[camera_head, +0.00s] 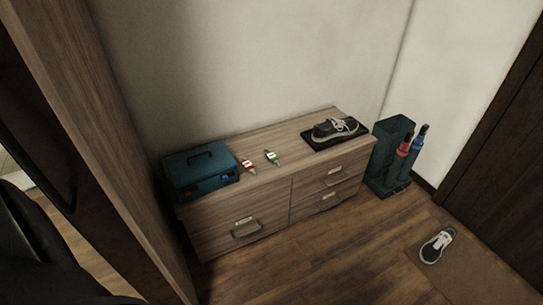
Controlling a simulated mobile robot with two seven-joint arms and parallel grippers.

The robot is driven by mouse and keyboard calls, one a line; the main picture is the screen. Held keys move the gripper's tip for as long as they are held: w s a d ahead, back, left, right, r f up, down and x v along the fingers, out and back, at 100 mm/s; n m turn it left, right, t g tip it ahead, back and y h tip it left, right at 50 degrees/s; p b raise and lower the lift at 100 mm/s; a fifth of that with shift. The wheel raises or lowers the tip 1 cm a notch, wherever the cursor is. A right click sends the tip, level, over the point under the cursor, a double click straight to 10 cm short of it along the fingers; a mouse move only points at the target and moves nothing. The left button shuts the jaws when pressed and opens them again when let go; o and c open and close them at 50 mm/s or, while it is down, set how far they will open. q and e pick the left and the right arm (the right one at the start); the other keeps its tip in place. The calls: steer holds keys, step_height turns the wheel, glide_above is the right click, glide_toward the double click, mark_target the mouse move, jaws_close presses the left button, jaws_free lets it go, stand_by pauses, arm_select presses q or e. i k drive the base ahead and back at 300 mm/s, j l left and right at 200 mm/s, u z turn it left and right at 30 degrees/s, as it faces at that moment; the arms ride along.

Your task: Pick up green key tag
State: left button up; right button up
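The green key tag (272,157) lies on the top of the wooden dresser (290,136), near the middle. A red key tag (247,166) lies to its left, close to the teal box. Both tags are small here, and their finer details cannot be told. Neither of my grippers shows in the head view, and nothing is seen touching the green tag.
A teal box with a handle (201,172) stands on the dresser's left end. A shoe (335,128) sits on a dark tray (314,143) at the right end. A dark green stand (389,152) with umbrellas (405,147) is right of the dresser. Another shoe (437,246) lies on the floor mat.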

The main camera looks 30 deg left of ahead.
mark_target(270, 156)
steer(key=i+j+u, duration=0.15)
steer(key=u, duration=0.25)
steer(key=i+u, duration=0.55)
steer(key=u, duration=0.2)
steer(key=i+u, duration=0.35)
steer(key=k, duration=0.1)
